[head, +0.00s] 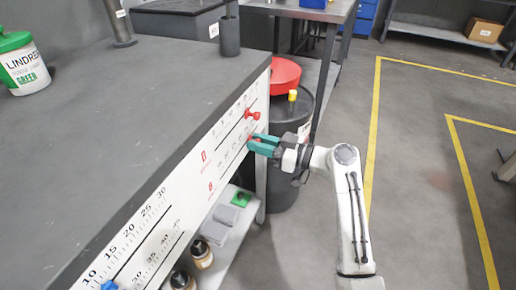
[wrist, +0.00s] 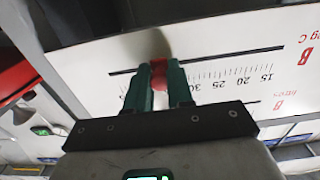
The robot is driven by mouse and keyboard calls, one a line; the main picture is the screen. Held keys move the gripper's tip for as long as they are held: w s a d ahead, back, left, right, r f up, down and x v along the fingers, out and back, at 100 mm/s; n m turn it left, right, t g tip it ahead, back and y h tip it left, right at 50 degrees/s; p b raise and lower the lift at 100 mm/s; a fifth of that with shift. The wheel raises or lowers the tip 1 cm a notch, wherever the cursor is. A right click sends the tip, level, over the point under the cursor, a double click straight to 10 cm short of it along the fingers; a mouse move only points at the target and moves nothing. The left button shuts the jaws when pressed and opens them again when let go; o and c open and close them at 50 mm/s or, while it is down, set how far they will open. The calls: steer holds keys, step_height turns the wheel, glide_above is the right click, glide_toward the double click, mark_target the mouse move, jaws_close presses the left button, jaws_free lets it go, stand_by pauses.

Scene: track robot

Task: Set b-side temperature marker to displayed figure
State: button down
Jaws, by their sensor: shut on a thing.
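My gripper (head: 258,141) has its teal fingers closed around a red marker on the lower slot of the white front panel (head: 222,140). In the wrist view my gripper (wrist: 160,82) has the red marker (wrist: 158,70) between its fingertips. A red B with partly cut-off lettering ending in "C" stands near this slot's other end. Another red marker (head: 253,114) sits on the slot above. I cannot make out a displayed figure.
A blue marker (head: 108,285) sits on the panel's nearer scales. Jars (head: 201,252) and grey boxes (head: 226,214) stand on a shelf below.

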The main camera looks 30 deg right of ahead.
steer(key=c, duration=1)
jaws_free()
steer(key=p+v, duration=0.1)
steer(key=v, duration=0.9)
steer(key=shift+s+d, duration=0.2)
steer(key=shift+s, duration=0.1)
